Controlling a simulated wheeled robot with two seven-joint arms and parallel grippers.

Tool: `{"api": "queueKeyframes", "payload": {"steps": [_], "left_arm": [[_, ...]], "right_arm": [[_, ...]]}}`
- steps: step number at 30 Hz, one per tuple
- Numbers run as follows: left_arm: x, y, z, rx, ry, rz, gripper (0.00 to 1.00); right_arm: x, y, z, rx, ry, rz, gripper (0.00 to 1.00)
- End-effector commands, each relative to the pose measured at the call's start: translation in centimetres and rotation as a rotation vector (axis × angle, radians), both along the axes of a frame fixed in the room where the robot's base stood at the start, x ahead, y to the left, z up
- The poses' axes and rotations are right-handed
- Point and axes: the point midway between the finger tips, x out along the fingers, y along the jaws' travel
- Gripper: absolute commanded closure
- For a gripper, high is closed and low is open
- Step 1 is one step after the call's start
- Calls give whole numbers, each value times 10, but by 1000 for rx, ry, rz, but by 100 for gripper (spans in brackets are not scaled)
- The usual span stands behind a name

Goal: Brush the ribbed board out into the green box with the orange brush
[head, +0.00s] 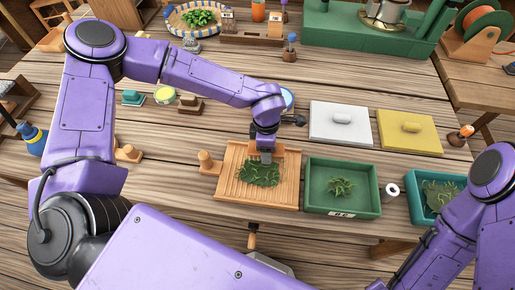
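The ribbed board (229,186) is a light wooden tray with slats at the front middle of the table. A patch of dark green leaves (259,173) lies on it. The green box (343,207) stands just right of the board, with a small clump of leaves (341,187) inside. My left gripper (266,157) points down over the back part of the board, at the leaves' back edge. Its fingers are too small to read. I cannot make out the orange brush for certain; a small orange-topped tool (466,131) stands at the right edge. My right gripper is out of view.
A teal tray (415,207) with leaves is at right, partly behind my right arm. A white roll (391,190) stands between the boxes. White (325,133) and yellow (425,142) lidded boxes sit behind. A wooden knob (207,161) rises left of the board.

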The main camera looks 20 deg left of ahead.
Motion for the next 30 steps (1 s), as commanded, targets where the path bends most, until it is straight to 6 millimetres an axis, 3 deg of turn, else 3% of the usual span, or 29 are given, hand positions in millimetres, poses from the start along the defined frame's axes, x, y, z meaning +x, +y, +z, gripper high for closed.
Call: {"api": "queueKeyframes", "payload": {"steps": [1, 6, 10, 23, 30], "left_arm": [[-7, 3, 7, 9, 0, 126, 100], [-29, 11, 5, 41, -1, 554, 100], [-39, 12, 3, 53, 2, 741, 100], [-41, 12, 2, 50, 2, 812, 100], [-41, 11, -29, 47, 1, 811, 100]], "right_arm": [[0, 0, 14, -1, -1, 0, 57], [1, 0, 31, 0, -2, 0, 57], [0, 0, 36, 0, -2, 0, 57], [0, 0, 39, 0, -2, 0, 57], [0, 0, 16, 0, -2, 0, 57]]}}
